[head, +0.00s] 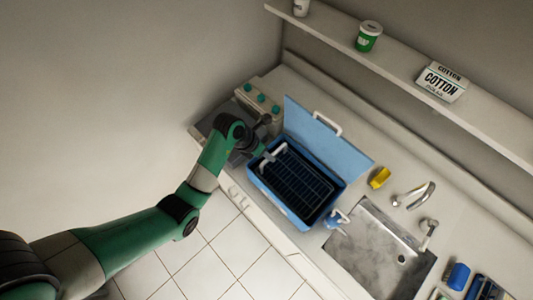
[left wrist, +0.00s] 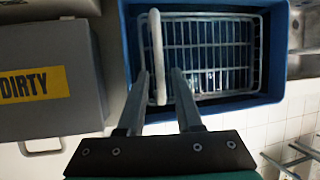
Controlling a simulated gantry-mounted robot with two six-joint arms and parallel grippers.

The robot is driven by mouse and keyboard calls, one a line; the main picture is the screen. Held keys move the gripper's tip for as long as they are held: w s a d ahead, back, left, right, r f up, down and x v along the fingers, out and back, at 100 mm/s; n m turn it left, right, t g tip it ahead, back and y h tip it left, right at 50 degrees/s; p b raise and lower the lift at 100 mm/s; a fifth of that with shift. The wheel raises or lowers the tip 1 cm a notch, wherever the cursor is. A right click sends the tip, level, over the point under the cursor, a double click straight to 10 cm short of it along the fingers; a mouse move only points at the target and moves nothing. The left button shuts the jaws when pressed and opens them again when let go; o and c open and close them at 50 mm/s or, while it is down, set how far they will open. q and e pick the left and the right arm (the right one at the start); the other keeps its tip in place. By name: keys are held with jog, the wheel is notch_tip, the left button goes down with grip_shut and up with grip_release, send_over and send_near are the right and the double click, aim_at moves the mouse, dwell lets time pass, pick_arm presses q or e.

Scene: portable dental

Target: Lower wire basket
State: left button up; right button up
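The wire basket (head: 300,181) sits inside an open blue tub (head: 262,192) on the counter. It also shows in the left wrist view (left wrist: 215,52), within the tub's blue walls (left wrist: 240,112). A white handle (left wrist: 157,45) rises at the basket's near end. My left gripper (head: 266,150) is at the tub's left end; in the left wrist view (left wrist: 160,75) its two fingers stand apart on either side of the handle's lower part, with gaps visible. Whether a finger touches the handle cannot be told. My right gripper is not in view.
The tub's blue lid (head: 325,138) stands open behind it. A grey case marked DIRTY (left wrist: 45,85) is beside the tub. A sink (head: 380,255), faucet (head: 413,195) and yellow object (head: 379,178) lie to the right. A shelf (head: 400,70) runs above the counter.

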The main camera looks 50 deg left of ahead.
pick_arm(q)
grip_shut()
jog(key=shift+f, duration=0.1)
dwell(1.1)
